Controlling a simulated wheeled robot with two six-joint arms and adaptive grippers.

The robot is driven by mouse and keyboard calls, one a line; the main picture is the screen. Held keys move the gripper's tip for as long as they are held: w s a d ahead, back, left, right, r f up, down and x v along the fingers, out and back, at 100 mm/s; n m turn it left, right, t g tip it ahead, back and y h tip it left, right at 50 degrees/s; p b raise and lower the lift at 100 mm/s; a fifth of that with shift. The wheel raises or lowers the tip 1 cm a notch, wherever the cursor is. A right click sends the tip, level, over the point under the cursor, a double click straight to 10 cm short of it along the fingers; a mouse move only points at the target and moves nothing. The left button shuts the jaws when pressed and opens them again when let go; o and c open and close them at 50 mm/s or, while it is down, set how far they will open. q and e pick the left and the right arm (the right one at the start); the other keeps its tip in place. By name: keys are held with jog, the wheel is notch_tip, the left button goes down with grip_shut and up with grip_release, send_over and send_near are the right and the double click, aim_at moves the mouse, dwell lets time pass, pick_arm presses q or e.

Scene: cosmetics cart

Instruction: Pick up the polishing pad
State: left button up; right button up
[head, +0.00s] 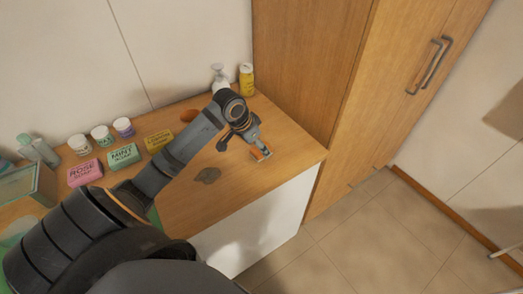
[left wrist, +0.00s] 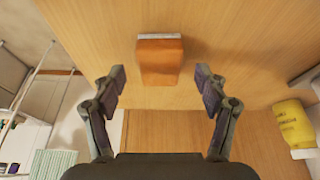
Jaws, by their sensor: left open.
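The polishing pad looks like a small orange block with a pale grey edge. In the head view the pad (head: 260,154) lies on the wooden cart top near its right front corner, partly hidden by my gripper. In the left wrist view the pad (left wrist: 160,62) lies ahead, centred between the fingers, with space on both sides. My left gripper (head: 241,145) is close over the pad; its fingers are spread and empty, as the left wrist view of the gripper (left wrist: 160,82) also shows. My right gripper is in neither view.
A yellow bottle (head: 246,79) and a white pump bottle (head: 219,76) stand at the back. Soap boxes, including a pink one (head: 85,173) and a green one (head: 124,157), and small jars (head: 101,134) are left. A wooden cabinet (head: 390,90) stands right.

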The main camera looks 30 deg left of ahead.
pick_arm(q)
jog(key=shift+x, duration=0.8)
jog(key=c, duration=1.3)
jog(key=shift+o, duration=0.2)
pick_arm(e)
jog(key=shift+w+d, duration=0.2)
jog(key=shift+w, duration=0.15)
